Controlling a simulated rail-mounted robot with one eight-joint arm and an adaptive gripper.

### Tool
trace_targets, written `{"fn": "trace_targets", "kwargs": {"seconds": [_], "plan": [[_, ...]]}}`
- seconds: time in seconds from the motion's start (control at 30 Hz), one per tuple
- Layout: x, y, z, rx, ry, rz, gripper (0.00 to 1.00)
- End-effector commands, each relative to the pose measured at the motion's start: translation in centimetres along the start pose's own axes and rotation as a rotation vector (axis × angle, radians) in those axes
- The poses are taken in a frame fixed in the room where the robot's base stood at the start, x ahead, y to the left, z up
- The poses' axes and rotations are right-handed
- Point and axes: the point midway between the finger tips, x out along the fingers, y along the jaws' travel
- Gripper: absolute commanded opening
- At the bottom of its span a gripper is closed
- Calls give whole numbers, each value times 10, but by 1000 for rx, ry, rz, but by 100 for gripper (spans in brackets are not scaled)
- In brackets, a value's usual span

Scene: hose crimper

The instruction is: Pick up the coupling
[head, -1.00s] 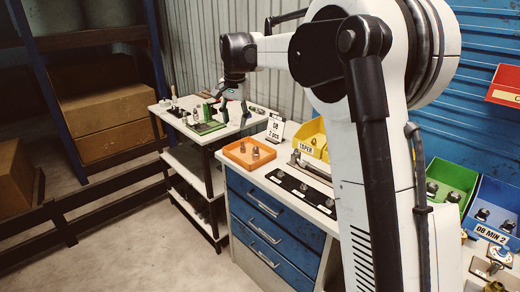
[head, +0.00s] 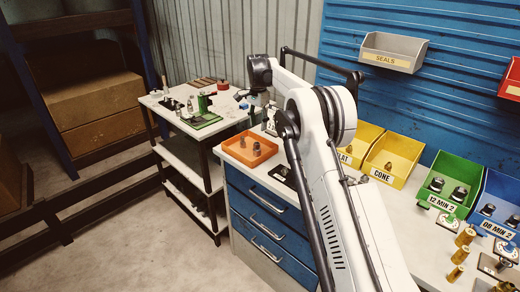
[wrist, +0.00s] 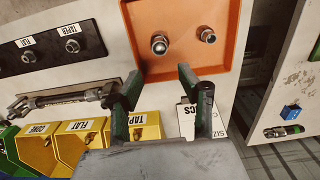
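Two metal fittings stand in the orange tray, a larger silver one (wrist: 159,45) and a smaller brassy one (wrist: 207,35). I cannot tell which of them, if either, is the coupling. In the head view the fittings show as a brassy one (head: 256,149) and a darker one (head: 243,143). My gripper (wrist: 156,86) is open and empty, its two green-padded fingers spread below the tray's near edge in the wrist view. In the head view my gripper (head: 262,98) is small and partly hidden, above the bench behind the tray.
The orange tray (head: 232,150) sits at the bench's left end. A black strip with labelled fittings (wrist: 45,50), a metal tool (wrist: 60,96) and yellow bins (wrist: 82,138) lie nearby. A white card (wrist: 205,120) stands near one finger. The side table (head: 225,110) is across a gap.

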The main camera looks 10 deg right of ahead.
Motion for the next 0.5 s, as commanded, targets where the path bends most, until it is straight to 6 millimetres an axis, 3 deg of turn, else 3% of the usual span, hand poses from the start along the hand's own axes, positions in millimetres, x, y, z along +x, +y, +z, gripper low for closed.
{"fn": "trace_targets", "kwargs": {"seconds": [0.3, 0.5], "plan": [[56, 0, 1, -1, 0, 0, 37], [75, 0, 1, -1, 0, -1, 37]]}}
